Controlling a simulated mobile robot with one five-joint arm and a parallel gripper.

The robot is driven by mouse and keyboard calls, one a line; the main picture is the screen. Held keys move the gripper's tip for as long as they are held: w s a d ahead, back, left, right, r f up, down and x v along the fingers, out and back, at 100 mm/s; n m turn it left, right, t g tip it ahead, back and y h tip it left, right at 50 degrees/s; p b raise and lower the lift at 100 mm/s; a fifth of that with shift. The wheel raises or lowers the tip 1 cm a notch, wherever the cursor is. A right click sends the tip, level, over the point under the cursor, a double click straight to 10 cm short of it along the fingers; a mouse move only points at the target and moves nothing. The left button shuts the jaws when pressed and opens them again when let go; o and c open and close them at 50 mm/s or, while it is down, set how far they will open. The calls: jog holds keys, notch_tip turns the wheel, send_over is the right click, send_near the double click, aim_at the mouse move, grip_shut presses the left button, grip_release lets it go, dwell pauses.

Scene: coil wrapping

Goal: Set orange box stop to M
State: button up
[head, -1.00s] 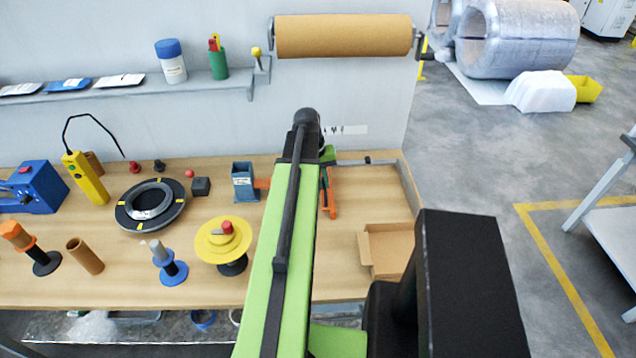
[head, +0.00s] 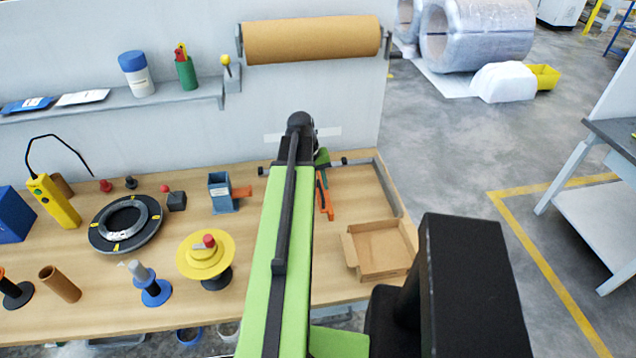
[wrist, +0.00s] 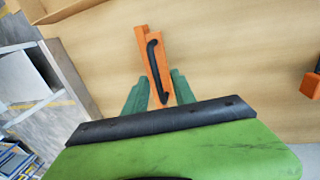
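The orange stop (wrist: 157,65), an orange bar with a black handle, lies on the wooden bench in the wrist view. In the head view it shows as a thin orange piece (head: 324,197) beside my green arm, partly hidden. My gripper (wrist: 158,92) has its two green fingers on either side of the stop's handle end. The fingers look apart, with gaps beside the bar; I see no firm contact. A pale strip (head: 330,132) on the back wall is partly hidden by my arm. No letter M is readable.
An open cardboard box (head: 381,248) lies right of the stop. A blue block (head: 222,194) with an orange piece (head: 241,192) stands left. A yellow disc spool (head: 206,256) and a black ring (head: 125,224) are further left. A grey rail (head: 389,187) edges the bench's right side.

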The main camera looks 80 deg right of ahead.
jog(key=shift+r, duration=0.2)
jog(key=w+a+r+p, duration=0.1)
jog(key=w+r+p, duration=0.2)
jog(key=r+p, duration=1.3)
jog(key=shift+r+p, duration=0.35)
jog(key=shift+p, duration=0.15)
jog(key=shift+a, duration=0.1)
